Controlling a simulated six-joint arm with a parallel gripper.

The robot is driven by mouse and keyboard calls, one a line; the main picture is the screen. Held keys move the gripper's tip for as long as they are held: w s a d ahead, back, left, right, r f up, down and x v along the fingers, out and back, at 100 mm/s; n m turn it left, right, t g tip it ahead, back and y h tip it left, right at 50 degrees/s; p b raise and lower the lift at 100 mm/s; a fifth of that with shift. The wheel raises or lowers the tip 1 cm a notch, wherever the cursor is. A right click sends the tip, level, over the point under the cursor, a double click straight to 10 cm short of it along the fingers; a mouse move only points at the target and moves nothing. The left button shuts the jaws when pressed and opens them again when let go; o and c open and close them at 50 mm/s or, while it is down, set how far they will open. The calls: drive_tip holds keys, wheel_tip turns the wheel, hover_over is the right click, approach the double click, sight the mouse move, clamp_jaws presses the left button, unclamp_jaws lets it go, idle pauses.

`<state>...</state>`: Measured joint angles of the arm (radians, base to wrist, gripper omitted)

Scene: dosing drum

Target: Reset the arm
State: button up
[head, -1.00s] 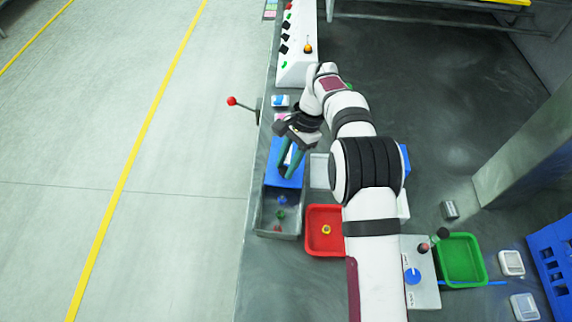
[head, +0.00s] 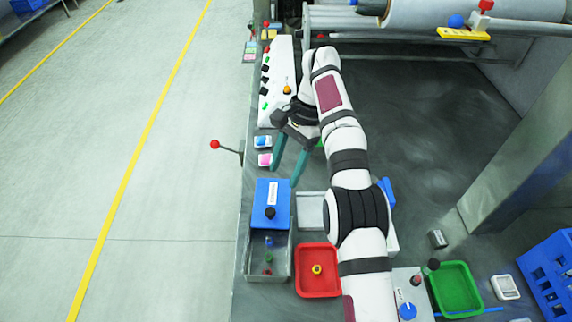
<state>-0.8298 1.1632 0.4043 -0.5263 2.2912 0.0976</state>
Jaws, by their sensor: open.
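My gripper (head: 288,167) is open, with its two teal fingers apart and nothing visible between them. It hangs above the left part of the grey table, beyond the blue lid (head: 265,212) of the grey bin (head: 282,262). My white arm reaches up from the bottom of the head view and bends left to the gripper. The table under the arm is partly hidden.
A red tray (head: 302,278) holds a yellow piece. A green tray (head: 443,297) is at the right. A red-knobbed lever (head: 228,149) sticks out from the table's left edge. A white switch panel (head: 273,105) lies beyond the gripper. Open dark table lies right of the arm.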

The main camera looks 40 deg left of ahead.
drive_tip(key=shift+w+r, duration=0.15)
drive_tip(key=shift+r, duration=0.3)
drive_tip(key=w+d+r+m+t+y, duration=0.1)
drive_tip(key=w+d+r, duration=0.1)
drive_tip(key=d+r, duration=0.5)
drive_tip(key=w+d+r+m, duration=0.15)
drive_tip(key=d+r, duration=0.25)
drive_tip(key=d, duration=0.7)
drive_tip(key=s+d+t, duration=0.1)
drive_tip(key=s+d, duration=0.2)
drive_tip(key=d, duration=0.3)
drive_tip(key=s+d, duration=0.4)
drive_tip(key=d, duration=0.3)
drive_tip(key=s+d+f+m+t, duration=0.1)
drive_tip(key=s+d+f, duration=0.2)
drive_tip(key=s, duration=0.3)
drive_tip(key=s+d+f+m+t, duration=0.1)
drive_tip(key=s+d+f, duration=0.3)
drive_tip(key=s, duration=0.3)
drive_tip(key=shift+s+d+f+y, duration=0.25)
drive_tip(key=shift+s+d+y, duration=0.05)
drive_tip(key=shift+d, duration=0.15)
